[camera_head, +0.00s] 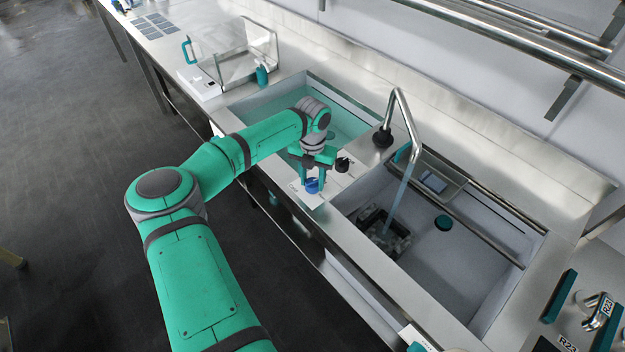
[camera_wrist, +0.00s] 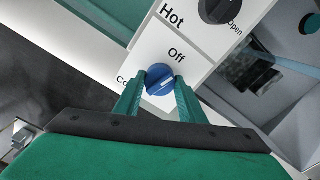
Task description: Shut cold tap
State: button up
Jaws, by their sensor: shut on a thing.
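The blue tap knob (camera_wrist: 160,79) sits on a white label panel (camera_wrist: 188,40) with the words "Hot", "Off" and a partly hidden word starting "Co". The blue knob also shows in the head view (camera_head: 312,186). My gripper (camera_wrist: 159,84) has its two green fingers on either side of the blue knob, shut on it. It also shows in the head view (camera_head: 315,180). A black knob (camera_wrist: 214,10) marked "Open" is beyond it, also in the head view (camera_head: 343,164). The spout (camera_head: 404,120) pours a stream of water into the right basin.
The right basin (camera_head: 470,270) holds a dark box (camera_head: 372,222) under the stream. A water-filled basin (camera_head: 350,120) is on the left. Metal rails (camera_head: 500,25) hang along the wall. A clear-sided scale (camera_head: 205,85) stands at the back left.

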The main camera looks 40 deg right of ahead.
aim_at(313, 181)
jog(key=shift+a+n, duration=0.1)
jog(key=shift+n, duration=1.6)
jog(key=o, duration=1)
jog(key=shift+o, duration=0.2)
notch_tip(313, 181, up, 11)
jog(key=shift+f, duration=0.15)
